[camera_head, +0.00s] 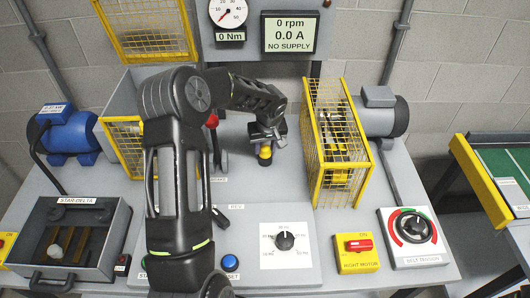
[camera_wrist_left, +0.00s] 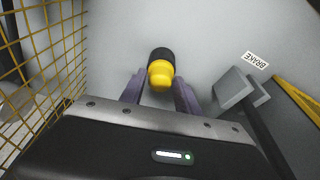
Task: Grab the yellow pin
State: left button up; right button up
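The yellow pin (camera_wrist_left: 160,74) has a rounded yellow end and a black part behind it, against the grey bench top, in the left wrist view. In the head view it shows as a small yellow and black piece (camera_head: 265,153) just below my left gripper (camera_head: 266,136). In the left wrist view the two fingers of my left gripper (camera_wrist_left: 158,92) are spread, one on each side of the yellow end, with gaps between. The gripper looks open and empty. My arm hides part of the bench in the head view. My right gripper is not in view.
A yellow mesh cage (camera_head: 341,150) stands right of the gripper, and another cage (camera_head: 125,145) is behind my arm at left. A grey lever block (camera_wrist_left: 233,88) by the BRAKE label (camera_wrist_left: 255,60) is close on the right. A control panel with a dial (camera_head: 285,240) lies in front.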

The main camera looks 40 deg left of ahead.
aim_at(265, 148)
pick_arm(q)
grip_shut()
dwell(0.3)
notch_tip(265, 148, up, 9)
jog(key=shift+f+b, duration=0.1)
jog(key=shift+b, duration=1.1)
jog(key=shift+r, duration=0.6)
